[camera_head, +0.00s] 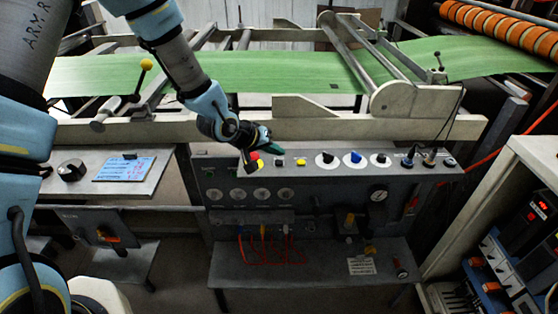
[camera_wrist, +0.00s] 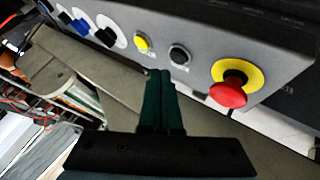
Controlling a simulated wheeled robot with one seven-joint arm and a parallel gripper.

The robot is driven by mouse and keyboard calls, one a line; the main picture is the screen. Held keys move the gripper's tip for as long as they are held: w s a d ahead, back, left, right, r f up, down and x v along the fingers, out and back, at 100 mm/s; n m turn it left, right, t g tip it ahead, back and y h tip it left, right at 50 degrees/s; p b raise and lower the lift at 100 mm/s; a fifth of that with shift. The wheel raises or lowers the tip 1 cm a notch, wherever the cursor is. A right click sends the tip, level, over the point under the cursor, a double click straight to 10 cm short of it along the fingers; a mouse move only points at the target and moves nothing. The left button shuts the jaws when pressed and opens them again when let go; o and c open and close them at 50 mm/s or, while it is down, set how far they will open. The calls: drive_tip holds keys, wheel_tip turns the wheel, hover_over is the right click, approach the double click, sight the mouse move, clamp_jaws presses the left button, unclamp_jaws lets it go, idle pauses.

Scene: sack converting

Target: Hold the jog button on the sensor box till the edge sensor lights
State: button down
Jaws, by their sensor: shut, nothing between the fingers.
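The sensor box (camera_head: 235,172) is a long grey panel below the green web, with a row of controls on its top. A yellow button (camera_wrist: 141,42) and a black button (camera_wrist: 179,55) sit side by side in the wrist view; I cannot read which is the jog button. In the head view they are the yellow (camera_head: 300,163) and black (camera_head: 279,162) ones. My gripper (camera_wrist: 159,72) is shut and empty, its green tips apparently just short of these two buttons; contact is not visible. A small post with a cable (camera_head: 438,60), possibly the edge sensor, stands right; no light is discernible.
A red mushroom button on a yellow ring (camera_wrist: 228,94) is close to the right of my fingers. Black and blue (camera_head: 354,157) knobs and cable plugs (camera_head: 430,156) line the box farther right in the head view. The green web (camera_head: 270,72) runs behind.

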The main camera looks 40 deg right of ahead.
sight(276, 164)
drive_tip(key=shift+r+p, duration=1.45)
drive_tip(key=shift+r, duration=0.7)
drive_tip(key=w+a+r+n+t+y, duration=0.15)
drive_tip(key=w+a, duration=0.25)
drive_tip(key=a, duration=0.5)
drive_tip(key=w+a+r+n+t+y, duration=0.1)
drive_tip(key=w+a+r+y, duration=0.3)
drive_tip(key=a, duration=0.5)
drive_tip(key=w+a+r+n+t+y, duration=0.1)
drive_tip(key=w+a, duration=0.4)
drive_tip(key=a, duration=0.4)
drive_tip(key=s+a+r+n, duration=0.1)
drive_tip(key=s+a+r, duration=0.1)
drive_tip(key=a, duration=0.5)
drive_tip(key=s+a+r+n+g+y, duration=0.1)
drive_tip(key=s+a+r, duration=0.1)
drive_tip(key=s+a, duration=0.2)
drive_tip(key=s+a+r+n+g+y, duration=0.1)
drive_tip(key=s+a+r+n, duration=0.1)
drive_tip(key=a, duration=0.8)
drive_tip(key=shift+s+r, duration=0.3)
drive_tip(key=shift+s, duration=0.1)
drive_tip(key=shift+y, duration=0.25)
